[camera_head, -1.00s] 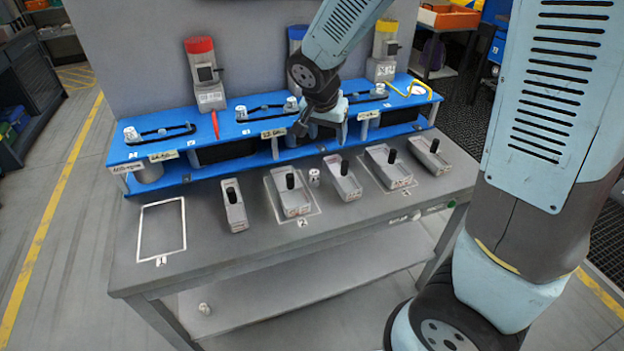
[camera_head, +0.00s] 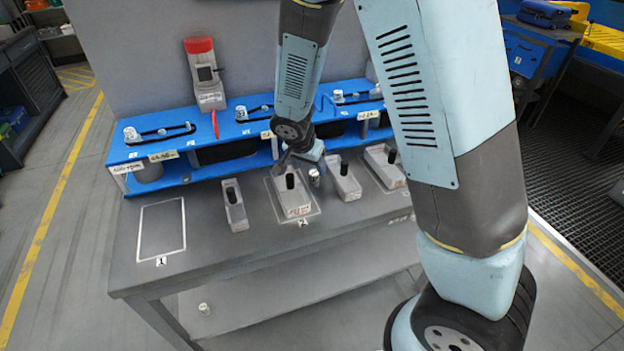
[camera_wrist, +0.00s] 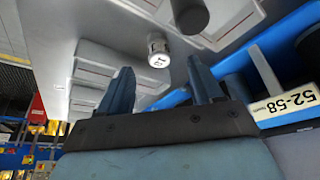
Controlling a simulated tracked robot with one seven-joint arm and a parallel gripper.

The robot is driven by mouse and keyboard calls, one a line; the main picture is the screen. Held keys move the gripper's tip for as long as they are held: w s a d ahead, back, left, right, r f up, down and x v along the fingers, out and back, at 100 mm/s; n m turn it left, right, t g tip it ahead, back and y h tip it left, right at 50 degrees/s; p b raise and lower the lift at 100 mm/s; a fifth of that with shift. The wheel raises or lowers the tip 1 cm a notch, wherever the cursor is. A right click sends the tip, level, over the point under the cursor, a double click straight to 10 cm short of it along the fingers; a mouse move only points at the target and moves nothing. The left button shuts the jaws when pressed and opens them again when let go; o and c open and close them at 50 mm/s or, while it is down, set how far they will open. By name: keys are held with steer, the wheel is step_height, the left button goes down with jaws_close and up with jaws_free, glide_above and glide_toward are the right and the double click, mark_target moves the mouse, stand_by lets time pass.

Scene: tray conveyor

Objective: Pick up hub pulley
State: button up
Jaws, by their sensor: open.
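A small silver cylinder (camera_head: 314,177), which looks like the hub pulley, stands on the grey table between two grey blocks with black pegs. In the wrist view the pulley (camera_wrist: 158,48) shows a dark mark on its pale end. My gripper (camera_head: 303,164) is open and empty, low over the table, close behind and left of the pulley in the head view. In the wrist view the gripper (camera_wrist: 160,72) has its fingers spread, with the pulley between their lines and just beyond the tips. I see no contact.
A grey block with a black peg (camera_head: 293,199) stands left of the pulley, another (camera_head: 343,182) right of it. The blue rack (camera_head: 180,145) runs behind. A similar small pale cylinder (camera_head: 205,309) sits below the tabletop. The outlined area at the table's left is clear.

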mark_target(314, 173)
steer(key=shift+x, duration=3.2)
steer(key=shift+d, duration=0.15)
steer(key=shift+c, duration=0.3)
steer(key=c, duration=1.1)
steer(key=shift+r, duration=0.15)
